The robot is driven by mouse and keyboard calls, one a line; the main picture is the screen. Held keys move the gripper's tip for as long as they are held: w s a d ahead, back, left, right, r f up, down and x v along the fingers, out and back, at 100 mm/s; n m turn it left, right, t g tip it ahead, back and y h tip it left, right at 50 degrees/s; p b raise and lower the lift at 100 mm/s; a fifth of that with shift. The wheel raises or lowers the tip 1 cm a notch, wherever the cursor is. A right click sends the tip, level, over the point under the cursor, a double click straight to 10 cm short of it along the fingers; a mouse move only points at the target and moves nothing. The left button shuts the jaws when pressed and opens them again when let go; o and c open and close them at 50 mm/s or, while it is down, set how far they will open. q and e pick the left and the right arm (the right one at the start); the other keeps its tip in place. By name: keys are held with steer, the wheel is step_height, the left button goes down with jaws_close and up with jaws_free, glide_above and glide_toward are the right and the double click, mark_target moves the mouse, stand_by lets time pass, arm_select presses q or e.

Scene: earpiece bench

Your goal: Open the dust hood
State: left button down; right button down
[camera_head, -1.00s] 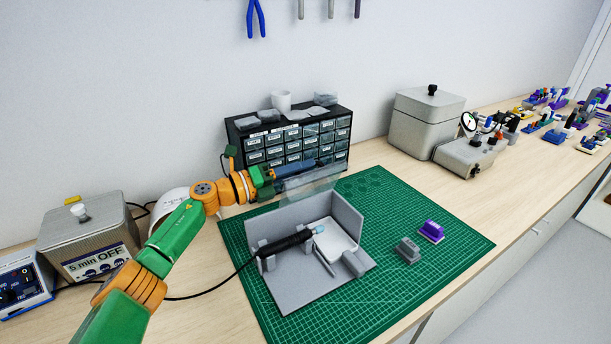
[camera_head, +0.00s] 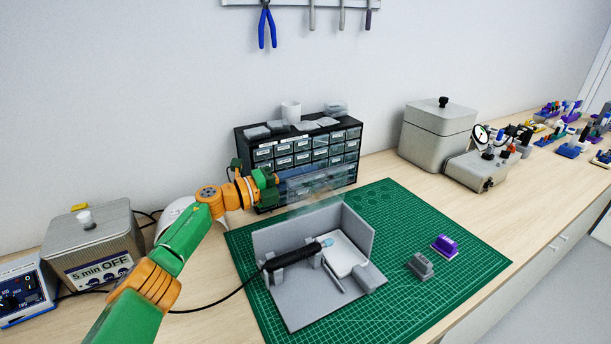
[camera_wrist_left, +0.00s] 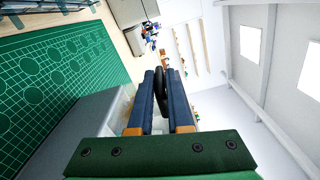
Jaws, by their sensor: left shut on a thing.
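The dust hood is a grey open box with back and side walls (camera_head: 358,232) on the green mat. Its clear cover (camera_head: 325,184) stands raised above and behind the back wall, and is faint against the drawers. My left gripper (camera_head: 298,182) is at the cover, above the back of the box. In the left wrist view, its blue fingers (camera_wrist_left: 161,105) are shut on a dark handle (camera_wrist_left: 160,90). How the handle joins the cover is hard to see. My right gripper is not in view.
Inside the box lie a black pen-like tool (camera_head: 293,255) with a cable and a white tray (camera_head: 345,254). A grey block (camera_head: 420,266) and a purple block (camera_head: 444,245) sit at the mat's right. The drawer cabinet (camera_head: 300,150) stands close behind my gripper.

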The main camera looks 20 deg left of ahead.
arm_select(q)
steer(key=shift+f, duration=0.1)
steer(key=c, duration=0.9)
jaws_free()
steer(key=shift+w+a, duration=0.1)
steer(key=b+v, duration=0.2)
steer(key=v, duration=0.5)
steer(key=shift+f, duration=0.1)
